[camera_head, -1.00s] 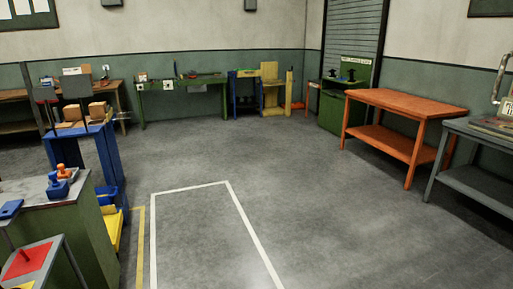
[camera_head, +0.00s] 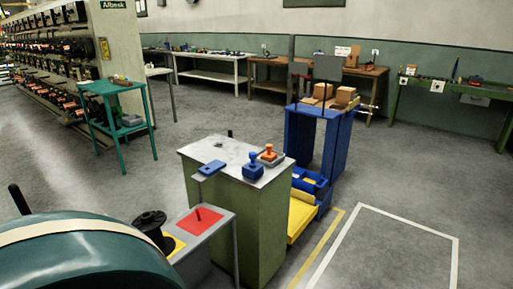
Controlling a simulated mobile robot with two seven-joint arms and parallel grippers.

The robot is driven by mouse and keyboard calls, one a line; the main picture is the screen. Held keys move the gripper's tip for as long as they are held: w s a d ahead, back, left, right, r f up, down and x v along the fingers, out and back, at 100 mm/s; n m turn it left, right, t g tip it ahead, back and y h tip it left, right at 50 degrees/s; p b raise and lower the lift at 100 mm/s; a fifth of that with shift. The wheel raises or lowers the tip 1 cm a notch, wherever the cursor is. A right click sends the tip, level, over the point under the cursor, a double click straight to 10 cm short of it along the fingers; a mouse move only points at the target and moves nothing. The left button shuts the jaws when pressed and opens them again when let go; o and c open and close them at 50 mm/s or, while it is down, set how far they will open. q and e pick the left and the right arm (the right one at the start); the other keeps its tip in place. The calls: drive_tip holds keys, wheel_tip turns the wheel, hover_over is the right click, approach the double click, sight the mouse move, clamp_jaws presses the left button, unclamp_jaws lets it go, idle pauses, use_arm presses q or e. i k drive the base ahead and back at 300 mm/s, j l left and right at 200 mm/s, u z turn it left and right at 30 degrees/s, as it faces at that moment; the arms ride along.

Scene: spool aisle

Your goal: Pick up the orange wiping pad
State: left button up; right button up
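An orange knobbed item (camera_head: 268,153), which looks like the orange wiping pad, sits on the grey top of the green cabinet (camera_head: 238,160). A similar blue item (camera_head: 253,168) stands just in front of it and to its left. The two are close together; I cannot tell whether they touch. A flat blue object (camera_head: 211,168) lies at the cabinet top's front-left edge. Neither of my grippers is in view.
A low grey stand with a red panel (camera_head: 200,221) and a black spool (camera_head: 150,222) is in front of the cabinet. A large dark-green rounded body (camera_head: 85,255) fills the bottom left. A blue rack (camera_head: 335,145) stands behind. Floor at right is clear.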

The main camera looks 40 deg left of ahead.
sight(268, 156)
drive_tip(key=i+u, duration=0.35)
drive_tip(key=i+l+u, duration=0.15)
drive_tip(key=i+u, duration=0.15)
drive_tip(key=i, duration=0.2)
drive_tip(key=i+l+u, duration=0.2)
drive_tip(key=i+u, duration=0.15)
drive_tip(key=i+l+u, duration=0.15)
drive_tip(key=u, duration=0.3)
drive_tip(key=i+l+u, duration=0.25)
drive_tip(key=u, duration=0.15)
drive_tip(key=i+l+u, duration=0.3)
drive_tip(key=u, duration=0.15)
